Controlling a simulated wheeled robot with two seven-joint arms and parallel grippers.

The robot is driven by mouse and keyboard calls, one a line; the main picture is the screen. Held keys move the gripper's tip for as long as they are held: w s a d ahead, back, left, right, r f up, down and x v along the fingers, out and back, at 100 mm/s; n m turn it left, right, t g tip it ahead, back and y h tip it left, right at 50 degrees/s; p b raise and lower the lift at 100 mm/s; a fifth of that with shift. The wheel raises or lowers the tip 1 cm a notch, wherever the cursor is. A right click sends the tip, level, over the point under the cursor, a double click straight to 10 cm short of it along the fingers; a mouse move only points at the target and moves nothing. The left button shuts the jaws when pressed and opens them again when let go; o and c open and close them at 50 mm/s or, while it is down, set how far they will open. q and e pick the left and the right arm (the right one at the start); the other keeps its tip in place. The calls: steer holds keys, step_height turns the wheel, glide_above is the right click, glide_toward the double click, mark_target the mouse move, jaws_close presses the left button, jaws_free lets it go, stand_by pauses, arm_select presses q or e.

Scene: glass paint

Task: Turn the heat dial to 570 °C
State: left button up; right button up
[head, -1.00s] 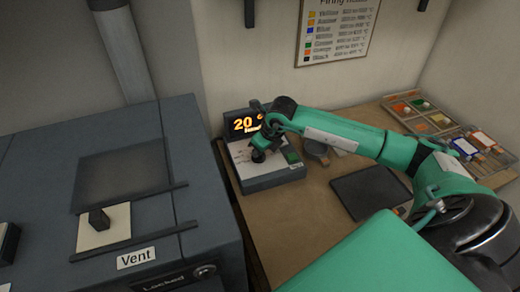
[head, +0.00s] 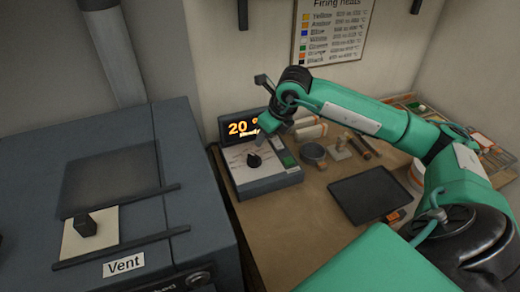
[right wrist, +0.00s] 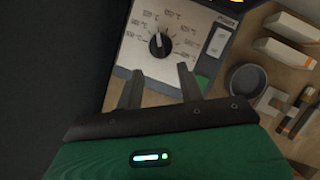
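The heat dial (head: 254,160) is a black knob on the pale sloping face of the control box (head: 270,182). In the right wrist view the dial (right wrist: 160,44) has a white pointer mark aimed roughly at the top of the picture, among printed temperature labels too small to read. The display (head: 240,128) shows an orange "20" and a degree sign, partly covered by my right gripper (head: 268,124). In the right wrist view my right gripper (right wrist: 159,69) is open and empty. The dial appears just beyond its fingertips, apart from them. My left gripper is not in view.
A green button (head: 288,160) is on the box beside the dial. A round dark cup (head: 314,152) and a dark flat plate (head: 367,194) are on the wooden bench. The kiln (head: 190,200) with its vent slide stands left. A firing chart (head: 335,28) hangs behind.

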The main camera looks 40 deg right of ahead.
steer(key=v, duration=0.3)
steer(key=shift+r, duration=0.25)
